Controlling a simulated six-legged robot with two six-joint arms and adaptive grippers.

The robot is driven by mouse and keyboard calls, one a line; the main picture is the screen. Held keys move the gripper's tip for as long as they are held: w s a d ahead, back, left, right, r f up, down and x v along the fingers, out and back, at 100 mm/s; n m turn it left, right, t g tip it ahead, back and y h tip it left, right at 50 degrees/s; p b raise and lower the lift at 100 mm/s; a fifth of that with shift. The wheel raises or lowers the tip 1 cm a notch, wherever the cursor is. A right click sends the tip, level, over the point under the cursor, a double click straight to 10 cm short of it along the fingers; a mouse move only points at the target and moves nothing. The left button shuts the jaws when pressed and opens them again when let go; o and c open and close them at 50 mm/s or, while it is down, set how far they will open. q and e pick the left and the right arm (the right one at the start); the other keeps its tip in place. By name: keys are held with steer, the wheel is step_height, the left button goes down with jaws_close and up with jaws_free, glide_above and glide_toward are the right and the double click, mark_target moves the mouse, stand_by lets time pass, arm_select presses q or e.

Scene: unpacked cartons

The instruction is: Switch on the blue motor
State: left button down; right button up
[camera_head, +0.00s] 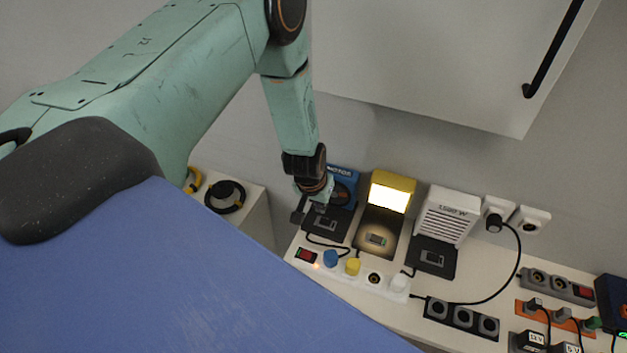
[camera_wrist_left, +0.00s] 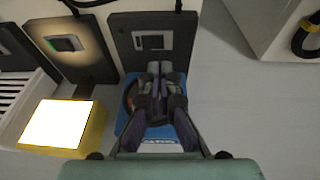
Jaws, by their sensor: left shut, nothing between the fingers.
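The blue motor (camera_head: 345,183) stands against the back wall on a black base plate; the wrist view shows its blue body (camera_wrist_left: 133,126) behind my fingers. Its rocker switch (camera_head: 325,224) sits on the front of the plate and also shows in the wrist view (camera_wrist_left: 150,42). My left gripper (camera_head: 303,212) is shut and empty, over the motor's plate. In the wrist view its fingertips (camera_wrist_left: 160,68) are close to the switch's motor-side edge; I cannot tell whether they touch the plate. The motor's rotor is partly hidden by my fingers. My right gripper is not in view.
A lit yellow lamp (camera_head: 392,191) and a white 1500 W heater (camera_head: 447,215) stand to the right, each with a switch plate. A white power strip (camera_head: 390,288) with blue, yellow and white plugs lies in front. A white cabinet (camera_head: 440,60) hangs above.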

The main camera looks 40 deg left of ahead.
arm_select(q)
steer(key=p+v, duration=0.1)
steer(key=v, duration=0.8)
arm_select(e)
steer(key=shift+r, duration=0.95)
arm_select(q)
steer(key=shift+d+r, duration=0.15)
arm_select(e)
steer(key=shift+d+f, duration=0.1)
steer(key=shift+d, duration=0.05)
arm_select(q)
steer(key=shift+w+d+r+b, duration=0.15)
steer(key=shift+w+d+b, duration=0.05)
steer(key=shift+d+b, duration=0.65)
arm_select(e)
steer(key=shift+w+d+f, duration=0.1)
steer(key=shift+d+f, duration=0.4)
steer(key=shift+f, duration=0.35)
